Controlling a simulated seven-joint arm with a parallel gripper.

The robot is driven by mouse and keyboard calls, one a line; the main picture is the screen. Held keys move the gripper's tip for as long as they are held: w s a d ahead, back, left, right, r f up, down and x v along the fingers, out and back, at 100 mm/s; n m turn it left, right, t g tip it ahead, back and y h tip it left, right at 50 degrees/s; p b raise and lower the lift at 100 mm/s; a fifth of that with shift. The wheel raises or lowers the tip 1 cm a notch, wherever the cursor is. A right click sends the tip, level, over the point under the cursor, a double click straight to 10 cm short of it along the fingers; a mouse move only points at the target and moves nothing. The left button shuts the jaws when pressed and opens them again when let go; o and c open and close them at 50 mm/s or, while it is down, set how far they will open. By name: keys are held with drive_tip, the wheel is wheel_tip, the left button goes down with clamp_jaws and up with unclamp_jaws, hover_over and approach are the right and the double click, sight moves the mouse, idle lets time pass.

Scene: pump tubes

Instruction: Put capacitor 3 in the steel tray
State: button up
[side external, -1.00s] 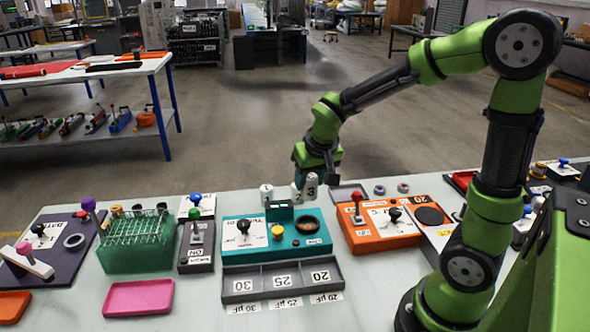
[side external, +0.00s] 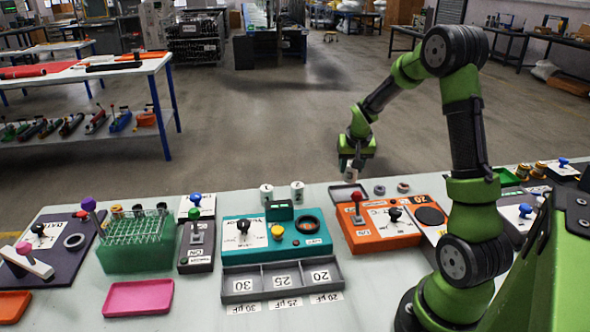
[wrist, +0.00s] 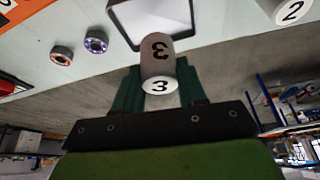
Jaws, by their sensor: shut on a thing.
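Capacitor 3 is a pale cylinder marked "3" (wrist: 158,62), held between the green fingers of my gripper (wrist: 158,92) in the wrist view. In the side view my gripper (side external: 352,166) is shut on it, above the table's far edge. The steel tray (side external: 347,189) is a small grey tray behind the orange device. In the wrist view the tray's dark rim and pale floor (wrist: 128,14) show just beyond the capacitor, which covers part of it. The capacitor is apart from the tray in the side view, raised above it.
Two other pale capacitors (side external: 266,193) (side external: 297,190) stand behind the teal device (side external: 262,245); one, marked 2 (wrist: 285,8), shows in the wrist view. Two small rings (side external: 379,190) (side external: 403,188) lie right of the tray. The orange device (side external: 380,237), with a red knob (side external: 356,198), is in front.

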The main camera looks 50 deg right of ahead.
sight(350, 180)
drive_tip(key=shift+f, duration=2.7)
drive_tip(key=shift+f, duration=0.15)
drive_tip(key=o, duration=1.1)
drive_tip(key=v, duration=1.2)
drive_tip(key=a+r+n+t+y, duration=0.15)
drive_tip(key=a+r, duration=0.55)
drive_tip(key=a, duration=0.7)
drive_tip(key=s+a+r+n+t+y, duration=0.1)
drive_tip(key=s+a, duration=0.2)
drive_tip(key=a, duration=0.2)
drive_tip(key=s+a+r+n+t+y, duration=0.1)
drive_tip(key=s+a+n, duration=0.1)
drive_tip(key=a, duration=0.3)
drive_tip(key=s+a+r+n+t+y, duration=0.1)
drive_tip(key=s+a+n+y, duration=0.1)
drive_tip(key=s+a, duration=0.2)
drive_tip(key=shift+s+a+r, duration=0.1)
drive_tip(key=shift+a+r, duration=0.1)
drive_tip(key=shift+a, duration=0.4)
